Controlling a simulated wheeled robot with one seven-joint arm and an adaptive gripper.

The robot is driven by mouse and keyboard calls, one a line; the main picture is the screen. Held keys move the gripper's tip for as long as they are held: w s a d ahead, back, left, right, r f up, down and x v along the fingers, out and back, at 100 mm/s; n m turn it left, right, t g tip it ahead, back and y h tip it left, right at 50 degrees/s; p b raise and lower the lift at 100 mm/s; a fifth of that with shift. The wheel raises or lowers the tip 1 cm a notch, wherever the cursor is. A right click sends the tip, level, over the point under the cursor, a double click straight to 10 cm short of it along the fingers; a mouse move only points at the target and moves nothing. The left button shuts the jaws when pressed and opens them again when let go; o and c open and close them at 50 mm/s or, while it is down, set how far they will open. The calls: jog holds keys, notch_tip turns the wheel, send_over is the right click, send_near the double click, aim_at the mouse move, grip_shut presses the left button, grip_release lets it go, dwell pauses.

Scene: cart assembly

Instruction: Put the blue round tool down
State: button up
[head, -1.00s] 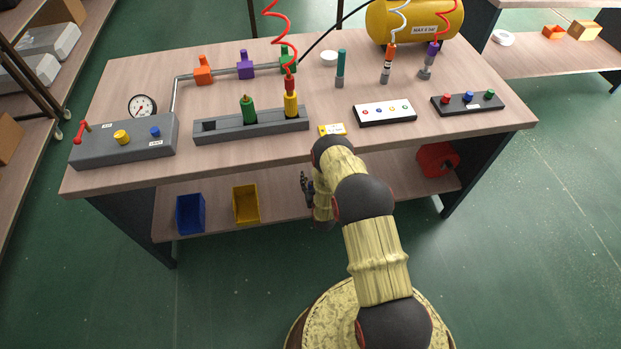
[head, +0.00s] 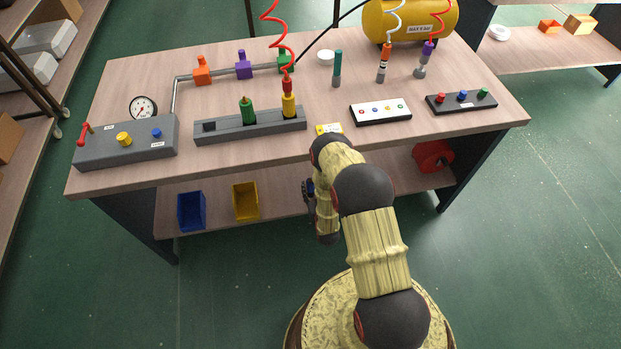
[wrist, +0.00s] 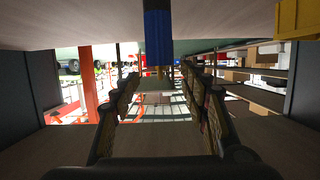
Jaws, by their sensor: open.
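The blue round tool (wrist: 158,35) shows in the wrist view as a blue cylinder with a thin tip. It reaches in from the top edge, against the pale shelf surface there, in line with the gap between my fingers. My gripper (wrist: 160,78) is open, its two fingers apart on either side of the tool's tip; I cannot tell whether either touches it. In the head view my gripper (head: 308,190) is small and dark at the front of the bench's lower shelf, with a bit of blue beside it. My arm partly hides that spot.
The lower shelf (head: 280,204) holds a blue bin (head: 191,211) and a yellow bin (head: 245,201) to the left, and a red round object (head: 432,156) to the right. The benchtop (head: 230,165) above carries a grey holder block (head: 255,126) and several tools.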

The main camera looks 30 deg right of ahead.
jog(key=v, duration=0.2)
jog(key=shift+s+a, duration=0.1)
jog(key=shift+s, duration=0.2)
dwell(0.3)
